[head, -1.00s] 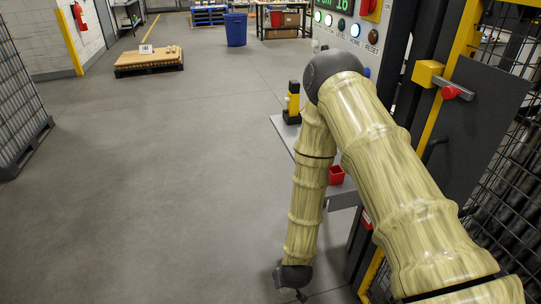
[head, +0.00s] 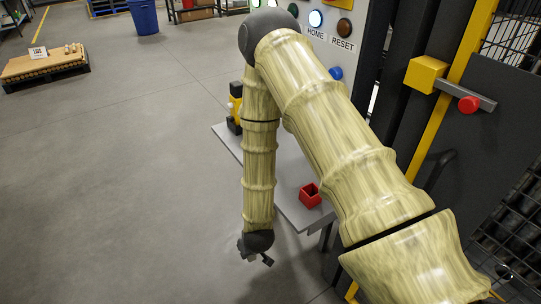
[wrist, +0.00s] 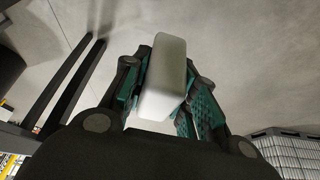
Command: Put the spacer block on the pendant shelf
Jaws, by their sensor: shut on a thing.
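A pale grey-white block, the spacer block (wrist: 163,85), sits between the two green-padded fingers of my gripper in the wrist view. My gripper (head: 256,257) is shut on it. In the head view my gripper hangs low at the end of my arm, over the floor, to the left of the front end of the pendant shelf (head: 290,187). The block cannot be made out in the head view. The shelf is a grey plate below the control panel, and my arm hides part of it.
A red open-topped box (head: 310,196) stands near the shelf's front end. A yellow and black device (head: 236,106) is at its far end. The control panel (head: 340,60) and a dark door (head: 480,150) are on the right.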

